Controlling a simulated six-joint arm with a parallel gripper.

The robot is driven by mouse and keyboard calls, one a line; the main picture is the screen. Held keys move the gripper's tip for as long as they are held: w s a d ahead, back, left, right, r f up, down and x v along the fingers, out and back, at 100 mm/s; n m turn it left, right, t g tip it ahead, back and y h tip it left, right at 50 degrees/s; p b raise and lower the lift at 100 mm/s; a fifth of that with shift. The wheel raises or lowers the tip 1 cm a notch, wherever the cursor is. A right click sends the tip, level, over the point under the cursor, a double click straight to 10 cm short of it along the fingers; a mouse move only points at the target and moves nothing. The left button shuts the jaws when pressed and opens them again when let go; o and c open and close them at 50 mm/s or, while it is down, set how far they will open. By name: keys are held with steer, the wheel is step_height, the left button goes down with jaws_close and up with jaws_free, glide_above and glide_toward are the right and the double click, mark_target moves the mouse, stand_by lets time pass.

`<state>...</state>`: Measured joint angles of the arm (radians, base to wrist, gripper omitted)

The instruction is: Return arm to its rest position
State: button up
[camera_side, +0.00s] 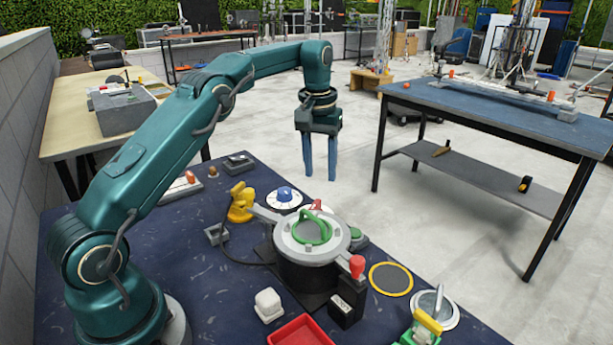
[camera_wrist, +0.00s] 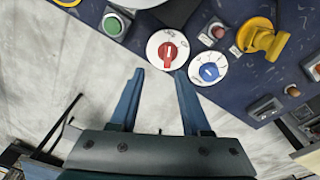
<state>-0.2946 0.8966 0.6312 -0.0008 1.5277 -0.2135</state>
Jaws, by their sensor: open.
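My teal arm reaches up and out from its base at the left of the side view. My gripper (camera_side: 320,177) hangs pointing down past the back edge of the dark blue table (camera_side: 190,265), over the grey floor. Its two blue fingers are apart with nothing between them. In the wrist view the open fingers (camera_wrist: 157,88) reach toward the table edge. A red dial (camera_wrist: 167,50) and a blue dial (camera_wrist: 208,69), both on white discs, lie beyond the fingertips, apart from them.
A round grey vessel with a green handle (camera_side: 310,230) stands on the table, with a yellow valve (camera_side: 241,203) behind. A red tray (camera_side: 302,333), white block (camera_side: 268,304) and yellow ring (camera_side: 391,279) lie nearer. A blue-topped bench (camera_side: 480,105) stands right; floor between is clear.

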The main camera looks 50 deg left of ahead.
steer(key=s+d+r+m+t, duration=0.3)
steer(key=s+d+r, duration=0.6)
steer(key=r, duration=0.4)
steer(key=s+d+f+m, duration=0.1)
steer(key=s+f, duration=0.3)
steer(key=s, duration=0.3)
steer(key=s+d+f+m+t, duration=0.1)
steer(key=s+f, duration=0.4)
steer(key=s, duration=0.3)
steer(key=shift+d+m+t, duration=0.3)
steer(key=shift+d+m, duration=0.1)
